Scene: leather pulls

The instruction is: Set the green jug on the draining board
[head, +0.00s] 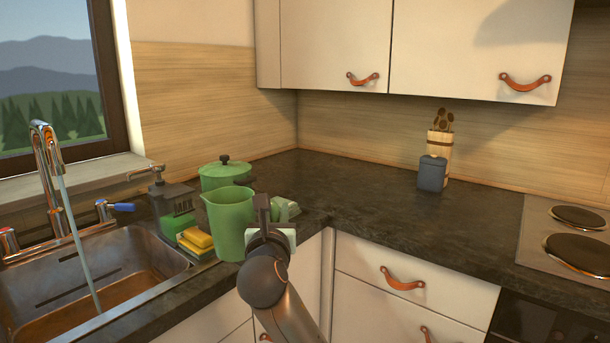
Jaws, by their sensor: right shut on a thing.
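The green jug (228,224) is upright at the counter corner, just right of the sink, with its spout to the left. My right gripper (263,212) is at the jug's right side, shut on it where the handle would be; the fingers hide the handle. I cannot tell whether the jug's base touches the counter. No draining board can be made out; the steel sink (120,236) is at the left. My left gripper is not in view.
Close around the jug are a green lidded pot (224,175) behind, a pale green item (286,210) to the right, and a dark caddy (176,205) with a yellow sponge (197,238) to the left. The tap (50,165) is running.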

